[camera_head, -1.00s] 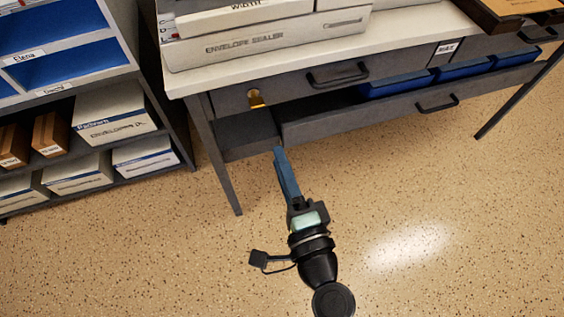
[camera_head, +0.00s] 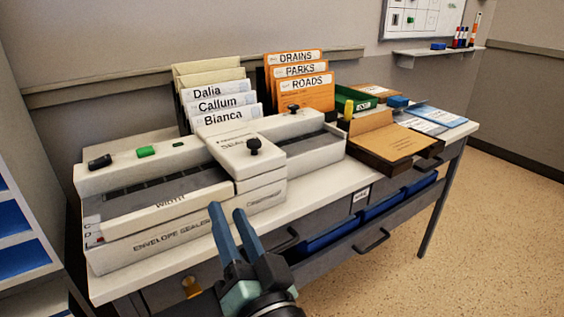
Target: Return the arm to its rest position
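My gripper (camera_head: 229,219) is at the bottom middle of the head view, in front of the desk's front edge. Its two blue fingers are spread apart with nothing between them. The fingertips point up and away, toward the envelope sealer (camera_head: 170,232), a white machine at the left of the desk top (camera_head: 325,183). Only the gripper and a bit of the wrist behind it show; the rest of my arm is out of view.
Name folders (camera_head: 218,104) and orange folders (camera_head: 301,83) stand at the back. Drawers with blue bins (camera_head: 383,208) are below. Shelves (camera_head: 24,260) stand left. Floor (camera_head: 490,230) at right is clear.

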